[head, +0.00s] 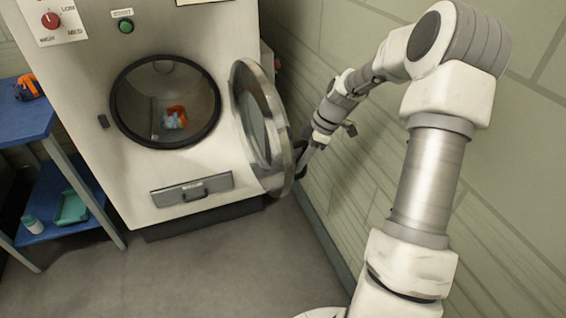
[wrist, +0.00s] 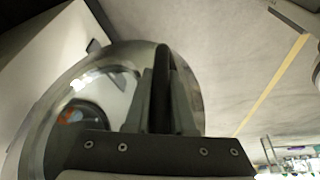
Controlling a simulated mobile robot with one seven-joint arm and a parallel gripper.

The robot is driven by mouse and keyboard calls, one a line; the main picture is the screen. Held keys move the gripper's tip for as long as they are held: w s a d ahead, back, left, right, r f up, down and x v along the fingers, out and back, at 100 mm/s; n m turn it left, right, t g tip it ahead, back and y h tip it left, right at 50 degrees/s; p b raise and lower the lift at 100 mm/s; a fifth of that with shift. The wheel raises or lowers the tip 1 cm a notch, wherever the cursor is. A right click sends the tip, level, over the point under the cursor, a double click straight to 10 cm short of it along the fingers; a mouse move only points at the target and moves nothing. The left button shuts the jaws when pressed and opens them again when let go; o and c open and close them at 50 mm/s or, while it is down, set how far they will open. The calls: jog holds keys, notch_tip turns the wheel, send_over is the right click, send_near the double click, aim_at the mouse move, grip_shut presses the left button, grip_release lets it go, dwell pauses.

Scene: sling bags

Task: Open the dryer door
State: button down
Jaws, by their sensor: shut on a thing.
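The dryer (head: 205,60) stands at the back left in the head view, with its round opening facing me. Its round metal-rimmed door (head: 262,125) is swung out wide to the right, well away from the opening. My gripper (head: 306,150) is at the door's outer right edge and is shut on the dark door handle; the arm partly hides the hold. An orange and blue item (head: 175,117) lies inside the drum.
The block wall (head: 350,60) is close behind my arm at right. The floor (head: 220,270) in front is clear.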

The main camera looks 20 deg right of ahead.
jog(key=shift+w+d+f+n+g+p, duration=0.15)
jog(key=shift+w+d+n+p, duration=0.1)
jog(key=shift+d, duration=0.7)
jog(key=shift+w+d+r+n+g+p, duration=0.15)
jog(key=shift+d+n, duration=0.1)
jog(key=shift+d, duration=0.65)
jog(key=shift+f, duration=0.1)
jog(key=c, duration=0.8)
grip_release()
jog(key=shift+o, duration=0.2)
jog(key=shift+a, duration=0.1)
jog(key=p+v, duration=0.2)
jog(key=v, duration=1)
jog(key=shift+p, duration=0.35)
jog(key=shift+s, duration=0.1)
